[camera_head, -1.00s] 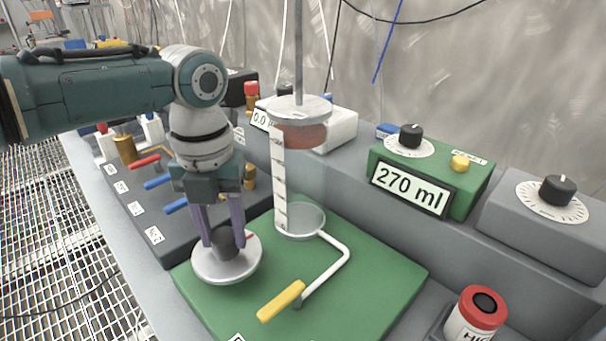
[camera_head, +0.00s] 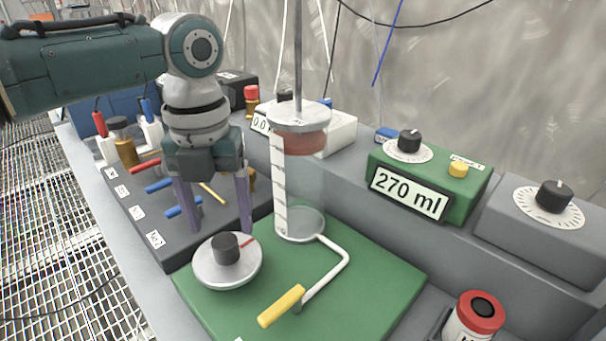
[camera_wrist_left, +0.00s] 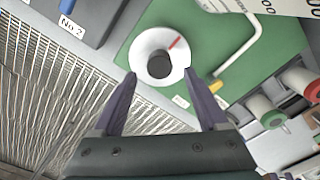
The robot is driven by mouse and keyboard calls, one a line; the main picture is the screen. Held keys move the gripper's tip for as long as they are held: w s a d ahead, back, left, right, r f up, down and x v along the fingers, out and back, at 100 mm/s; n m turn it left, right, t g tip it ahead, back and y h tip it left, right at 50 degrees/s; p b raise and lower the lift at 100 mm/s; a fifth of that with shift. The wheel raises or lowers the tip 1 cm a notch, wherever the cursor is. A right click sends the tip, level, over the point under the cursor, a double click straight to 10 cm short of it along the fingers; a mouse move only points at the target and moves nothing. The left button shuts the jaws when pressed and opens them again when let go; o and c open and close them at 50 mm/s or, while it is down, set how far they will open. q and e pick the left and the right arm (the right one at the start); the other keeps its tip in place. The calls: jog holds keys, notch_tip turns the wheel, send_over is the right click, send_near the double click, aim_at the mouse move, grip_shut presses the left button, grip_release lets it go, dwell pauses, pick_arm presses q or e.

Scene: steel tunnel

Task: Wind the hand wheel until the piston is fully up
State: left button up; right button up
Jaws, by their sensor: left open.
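The hand wheel (camera_head: 228,262) is a pale round disc with a dark central knob (camera_head: 226,248) and a red mark, on a green base plate (camera_head: 370,285). It also shows in the left wrist view (camera_wrist_left: 143,43). Behind it stands a clear cylinder with a scale strip; its reddish piston (camera_head: 305,143) is near the top, under a metal cap, with a rod rising above. The display (camera_head: 408,193) reads 270 ml. My left gripper (camera_head: 222,232) is open and empty, above and behind the knob, apart from it. My right gripper is not in view.
A white bent pipe with a yellow lever (camera_head: 282,305) lies right of the wheel. A red-capped container (camera_head: 478,312) stands at the lower right. A dark panel with red and blue levers (camera_head: 165,215) is at the left. A wall rises behind the bench.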

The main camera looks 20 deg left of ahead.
aim_at(224, 240)
pick_arm(q)
notch_tip(224, 240, up, 6)
dwell(0.5)
